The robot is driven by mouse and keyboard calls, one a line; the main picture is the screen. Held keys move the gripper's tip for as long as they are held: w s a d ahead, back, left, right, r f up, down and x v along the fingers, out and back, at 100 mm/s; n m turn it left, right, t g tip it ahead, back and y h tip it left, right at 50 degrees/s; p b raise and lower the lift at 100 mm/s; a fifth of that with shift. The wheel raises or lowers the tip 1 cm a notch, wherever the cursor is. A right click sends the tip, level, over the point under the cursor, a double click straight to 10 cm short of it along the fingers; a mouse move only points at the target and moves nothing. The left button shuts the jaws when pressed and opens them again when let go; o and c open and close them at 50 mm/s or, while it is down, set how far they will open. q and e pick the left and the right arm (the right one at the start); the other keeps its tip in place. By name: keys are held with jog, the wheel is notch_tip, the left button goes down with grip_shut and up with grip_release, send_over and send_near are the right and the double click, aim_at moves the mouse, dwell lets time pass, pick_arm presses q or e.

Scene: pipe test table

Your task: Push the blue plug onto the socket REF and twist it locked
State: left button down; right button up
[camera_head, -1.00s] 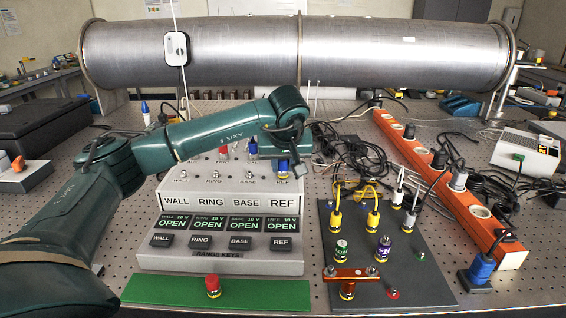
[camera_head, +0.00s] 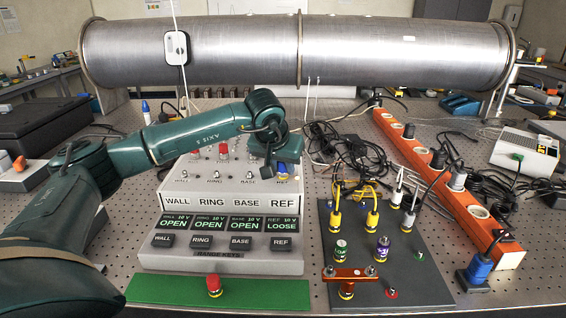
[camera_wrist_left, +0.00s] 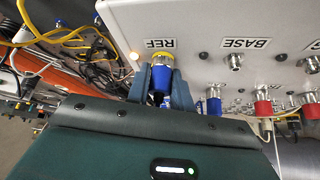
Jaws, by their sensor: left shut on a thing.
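The blue plug (camera_head: 283,169) is at the REF position at the right end of the console's upper socket row. My left gripper (camera_head: 278,160) is shut on it from above. In the left wrist view the two fingers (camera_wrist_left: 160,88) flank the blue plug (camera_wrist_left: 162,76), whose front end meets the socket REF (camera_wrist_left: 158,58) beside the REF label. The plug mostly covers the socket. The REF display (camera_head: 282,222) reads LOOSE. My right gripper is not in view.
The console (camera_head: 220,257) also has WALL, RING and BASE sockets, with displays reading OPEN. A grey board (camera_head: 420,275) with several connectors stands to the right, beside an orange power strip (camera_head: 510,256). A large metal pipe (camera_head: 360,55) spans the back.

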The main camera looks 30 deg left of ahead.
pick_arm(q)
jog(key=shift+f, duration=0.1)
jog(key=m+h+p, duration=0.1)
jog(key=m, duration=0.2)
jog(key=shift+m+h+p, duration=0.3)
jog(key=shift+m+h, duration=0.5)
jog(key=shift+m, duration=0.3)
jog(key=c, duration=1.1)
grip_release()
jog(key=shift+c, duration=0.2)
jog(key=shift+o, duration=0.3)
jog(key=shift+o, duration=1.2)
